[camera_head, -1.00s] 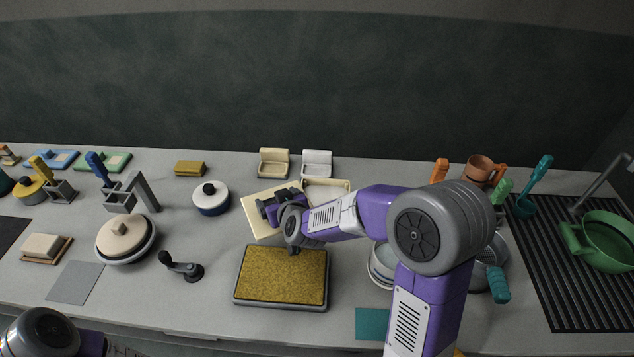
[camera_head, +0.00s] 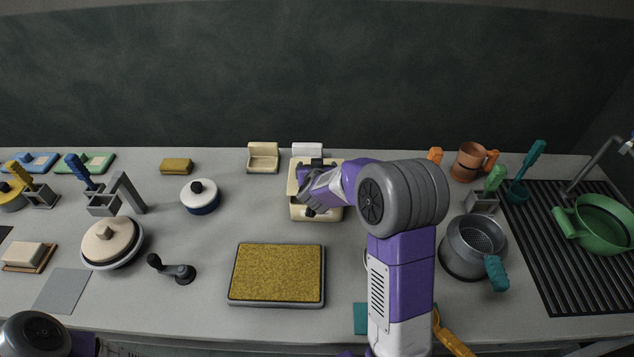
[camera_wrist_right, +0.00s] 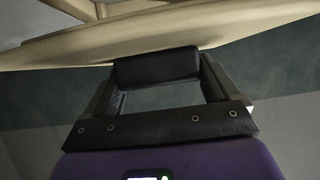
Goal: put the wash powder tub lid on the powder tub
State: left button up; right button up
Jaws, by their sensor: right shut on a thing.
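The cream powder tub (camera_head: 326,214) stands toward the back of the counter at the middle in the head view. Its front wall shows; my right forearm hides much of its top. The flat cream lid (camera_head: 293,182) is over the tub, held by my right gripper (camera_head: 316,166). In the right wrist view the lid (camera_wrist_right: 240,25) spans the top of the picture, and my right gripper (camera_wrist_right: 156,68) is shut at its underside in that picture. I cannot tell whether the lid touches the tub's rim. My left gripper is out of view.
A cream open box (camera_head: 263,157) and a white one (camera_head: 307,150) stand close behind the tub. A blue-white lidded pot (camera_head: 201,197) is to the left. A gold-topped tray (camera_head: 277,274) lies in front. The counter between pot and tub is clear.

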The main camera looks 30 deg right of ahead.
notch_tip(320, 180, down, 4)
jog(key=shift+f+b, duration=0.1)
jog(key=shift+b, duration=0.8)
jog(key=o, duration=0.8)
jog(key=shift+f, duration=0.1)
jog(key=shift+s+a+r, duration=0.15)
jog(key=shift+s+r, duration=0.05)
jog(key=shift+r, duration=0.2)
jog(key=p+v, duration=0.3)
jog(key=v, duration=0.8)
jog(key=shift+s+a+p, duration=0.2)
jog(key=shift+p, duration=0.1)
